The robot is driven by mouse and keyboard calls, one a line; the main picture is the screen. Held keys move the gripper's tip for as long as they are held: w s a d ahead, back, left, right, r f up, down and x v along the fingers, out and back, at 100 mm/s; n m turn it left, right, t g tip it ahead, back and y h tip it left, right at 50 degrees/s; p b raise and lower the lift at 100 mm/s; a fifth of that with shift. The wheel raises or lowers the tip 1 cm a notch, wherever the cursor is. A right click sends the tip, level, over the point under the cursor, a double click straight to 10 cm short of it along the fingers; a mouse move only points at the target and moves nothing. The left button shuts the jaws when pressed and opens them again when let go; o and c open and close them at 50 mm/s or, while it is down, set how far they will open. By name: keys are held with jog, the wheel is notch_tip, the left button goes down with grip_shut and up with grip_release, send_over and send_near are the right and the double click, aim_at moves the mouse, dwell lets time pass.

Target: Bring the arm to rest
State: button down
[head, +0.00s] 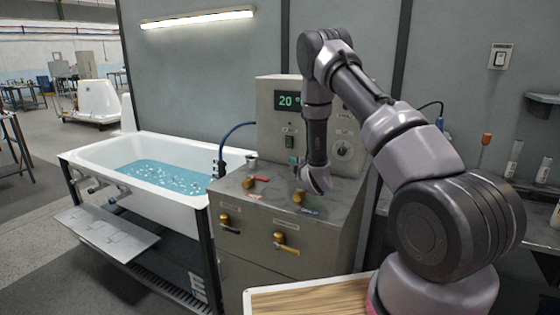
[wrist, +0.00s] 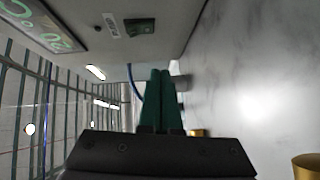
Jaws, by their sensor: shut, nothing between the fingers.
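My arm rises from the lower right of the head view, bends at its top and hangs down over the metal control cabinet (head: 285,190). My gripper (head: 293,160) is at its lower end, small and partly hidden by the wrist, just above the cabinet top and in front of the display panel. In the wrist view its two green fingers (wrist: 161,75) lie together, with nothing between them.
The panel shows a green display (head: 290,100) and a dark switch (wrist: 140,26). A white tub (head: 120,150) with blue water is at left. A wooden top (head: 310,300) is in front.

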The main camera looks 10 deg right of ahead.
jog(key=s+d+r+m+g+h, duration=0.1)
jog(key=s+d+r+m, duration=0.2)
jog(key=r, duration=0.5)
jog(key=s+d+r+m+g+h, duration=0.1)
jog(key=s+r+m+g, duration=0.15)
jog(key=r+m, duration=0.4)
jog(key=s+d+r+m+h, duration=0.1)
jog(key=s+d+r+m, duration=0.15)
jog(key=r, duration=0.75)
jog(key=s+a+r+m+g, duration=0.1)
jog(key=s+r+m+g, duration=0.1)
jog(key=s, duration=1)
jog(key=s+a+r+m+g+y, duration=0.1)
jog(key=s+m, duration=0.4)
jog(key=s, duration=0.7)
jog(key=s+a+r+m+g+y, duration=0.1)
jog(key=s+r+m+g, duration=0.2)
jog(key=s, duration=0.9)
notch_tip(320, 180, up, 2)
jog(key=shift+s+r+m, duration=0.25)
jog(key=shift+m, duration=0.05)
